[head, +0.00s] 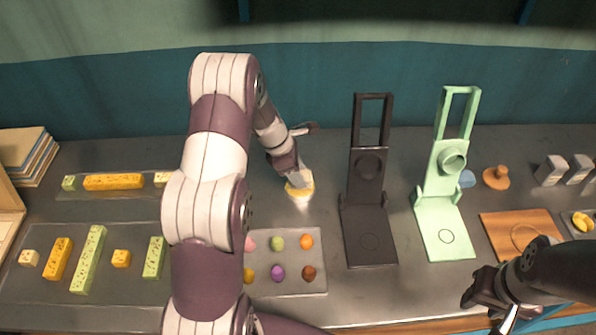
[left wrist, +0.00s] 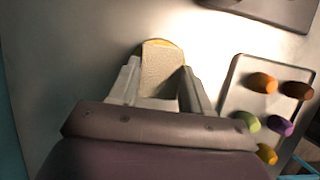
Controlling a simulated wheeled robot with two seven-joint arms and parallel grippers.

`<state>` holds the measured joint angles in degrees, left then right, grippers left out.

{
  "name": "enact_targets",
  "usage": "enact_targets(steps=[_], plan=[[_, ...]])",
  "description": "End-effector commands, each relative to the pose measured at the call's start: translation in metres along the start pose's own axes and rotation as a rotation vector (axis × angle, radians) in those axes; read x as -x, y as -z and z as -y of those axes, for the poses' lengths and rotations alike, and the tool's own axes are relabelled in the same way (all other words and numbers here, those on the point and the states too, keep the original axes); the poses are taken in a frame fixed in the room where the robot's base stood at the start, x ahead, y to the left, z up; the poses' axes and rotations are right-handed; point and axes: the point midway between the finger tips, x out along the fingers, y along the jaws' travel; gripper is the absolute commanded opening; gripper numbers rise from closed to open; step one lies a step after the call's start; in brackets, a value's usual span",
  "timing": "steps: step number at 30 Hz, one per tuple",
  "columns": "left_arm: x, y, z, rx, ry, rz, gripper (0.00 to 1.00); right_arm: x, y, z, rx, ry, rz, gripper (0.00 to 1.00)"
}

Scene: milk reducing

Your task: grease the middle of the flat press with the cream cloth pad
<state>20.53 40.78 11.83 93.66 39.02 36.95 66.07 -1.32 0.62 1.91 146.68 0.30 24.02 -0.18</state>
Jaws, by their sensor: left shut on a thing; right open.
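A cream cloth pad (left wrist: 162,68) is between the fingers of my left gripper (left wrist: 158,88), which is shut on it. In the head view my left gripper (head: 298,178) is low over a small round yellow-topped thing (head: 299,194), whose yellow edge (left wrist: 165,42) shows beyond the pad. I cannot tell if the pad touches it. I cannot tell which is the flat press. My right gripper (head: 488,302) is open and empty at the front right.
A tray (head: 318,286) of small coloured pieces lies left of the black press. Trays of yellow and green blocks (head: 88,258) fill the left. A wooden board (head: 508,232), a brown knobbed tool (head: 496,178) and grey boxes (head: 552,170) are on the right.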

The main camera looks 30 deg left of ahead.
Motion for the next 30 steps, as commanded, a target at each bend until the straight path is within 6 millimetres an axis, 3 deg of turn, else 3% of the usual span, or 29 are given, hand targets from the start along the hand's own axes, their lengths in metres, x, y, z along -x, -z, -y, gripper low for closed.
enact_targets(steps=[30], plan=[[-0.0077,0.0032,0.0001,0.000,0.001,0.000,0.24,-0.0050,-0.0006,0.0000,0.000,0.000,0.000,0.43]])
